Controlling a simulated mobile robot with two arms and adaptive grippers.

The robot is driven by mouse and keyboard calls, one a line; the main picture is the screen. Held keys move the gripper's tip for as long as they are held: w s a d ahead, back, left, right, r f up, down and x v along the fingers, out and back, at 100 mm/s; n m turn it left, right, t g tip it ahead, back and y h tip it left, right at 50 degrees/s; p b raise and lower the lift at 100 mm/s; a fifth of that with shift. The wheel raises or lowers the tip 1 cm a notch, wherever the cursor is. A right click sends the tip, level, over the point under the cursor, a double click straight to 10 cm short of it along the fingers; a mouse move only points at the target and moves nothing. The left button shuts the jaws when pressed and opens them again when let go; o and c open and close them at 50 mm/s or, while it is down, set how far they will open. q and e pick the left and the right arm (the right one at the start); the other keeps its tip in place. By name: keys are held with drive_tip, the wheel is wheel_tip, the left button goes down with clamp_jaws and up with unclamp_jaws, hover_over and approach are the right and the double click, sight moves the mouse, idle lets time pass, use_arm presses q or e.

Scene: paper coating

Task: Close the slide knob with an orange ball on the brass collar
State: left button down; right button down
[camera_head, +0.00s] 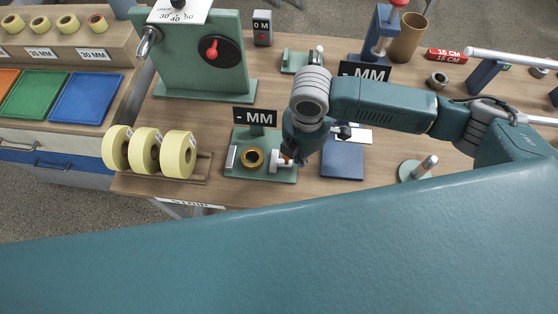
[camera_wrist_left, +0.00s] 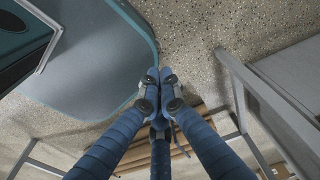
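The brass collar (camera_head: 252,157) lies on a green base plate (camera_head: 262,175), between a pale upright bar (camera_head: 231,157) on the left and a white slide piece (camera_head: 275,162) on the right. A small orange spot, likely the ball of the slide knob (camera_head: 286,157), shows at the tip of my right gripper (camera_head: 290,156). My right gripper points down over the right side of the plate; its fingers are mostly hidden under the wrist, so its opening is unclear. In the left wrist view my left gripper (camera_wrist_left: 160,75) has its fingertips together, with nothing visible between them, above the floor.
A "- MM" sign (camera_head: 254,117) stands behind the plate. Yellow tape rolls (camera_head: 145,151) stand to its left and a blue plate (camera_head: 341,160) lies to its right. A green machine (camera_head: 198,60) stands behind. My own teal body fills the foreground.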

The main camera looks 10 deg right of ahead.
sight(281, 159)
drive_tip(key=shift+a, duration=0.15)
drive_tip(key=shift+w+a, duration=0.1)
drive_tip(key=shift+a, duration=0.15)
drive_tip(key=shift+w+a, duration=0.1)
drive_tip(key=shift+a, duration=0.2)
drive_tip(key=shift+w+a, duration=0.15)
drive_tip(key=shift+a, duration=0.4)
drive_tip(key=shift+w+a+p, duration=0.2)
drive_tip(key=shift+a+p, duration=0.1)
drive_tip(key=shift+a, duration=0.4)
use_arm(q)
drive_tip(key=shift+s+r, duration=0.25)
drive_tip(key=shift+s, duration=0.9)
